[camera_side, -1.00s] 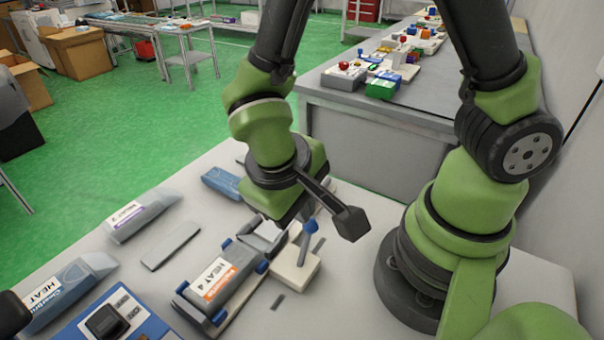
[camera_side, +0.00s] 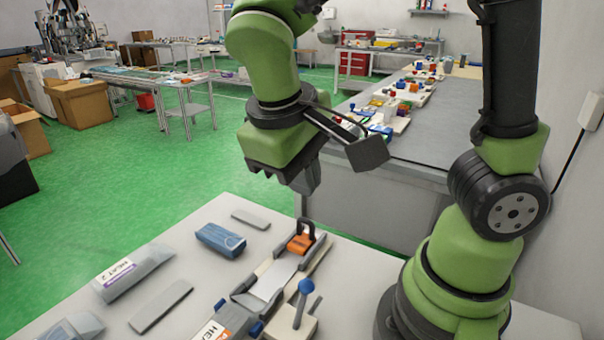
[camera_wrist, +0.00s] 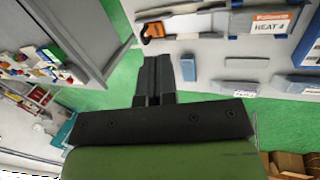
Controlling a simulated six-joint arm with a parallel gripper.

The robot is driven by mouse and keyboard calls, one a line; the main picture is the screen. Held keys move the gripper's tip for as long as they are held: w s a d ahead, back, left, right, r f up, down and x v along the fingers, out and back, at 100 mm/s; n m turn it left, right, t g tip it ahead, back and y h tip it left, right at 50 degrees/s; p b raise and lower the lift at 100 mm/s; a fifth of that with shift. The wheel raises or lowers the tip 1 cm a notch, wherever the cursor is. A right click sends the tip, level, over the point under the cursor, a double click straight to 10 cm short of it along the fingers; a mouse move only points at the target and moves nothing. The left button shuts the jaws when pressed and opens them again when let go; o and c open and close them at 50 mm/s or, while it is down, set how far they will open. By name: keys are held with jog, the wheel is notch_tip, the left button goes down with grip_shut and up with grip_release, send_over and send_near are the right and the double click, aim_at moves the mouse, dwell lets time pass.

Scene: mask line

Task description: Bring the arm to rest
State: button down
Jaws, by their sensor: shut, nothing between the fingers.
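My gripper (camera_side: 300,182) hangs above the back part of the pale worktable (camera_side: 262,204), clear of everything on it. Its fingers are together and empty; in the wrist view (camera_wrist: 158,65) they show as a dark closed pair pointing away from the camera. Below it is a long fixture (camera_side: 272,279) with an orange latch-like piece (camera_side: 300,243) at its far end. A box labelled HEAT 4 (camera_wrist: 272,20) lies in the fixture, and its near part is cut off in the side view. A blue-knobbed lever (camera_side: 304,288) stands beside the fixture.
A blue case (camera_side: 220,240), grey flat plates (camera_side: 160,306) and a box labelled HEAT 2 (camera_side: 132,274) lie left of the fixture. A long bench (camera_side: 425,138) with many coloured parts stands behind. Green floor (camera_side: 150,190) is open at the left.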

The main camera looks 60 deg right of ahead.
jog(key=s+d+r+m+t+y, duration=0.2)
jog(key=s+r+t+y, duration=0.3)
jog(key=r+t, duration=0.2)
jog(key=shift+s+d+r+m+t+y, duration=0.25)
jog(key=shift+s+r+m+t+y, duration=0.05)
jog(key=shift+m+t, duration=0.1)
dwell(0.8)
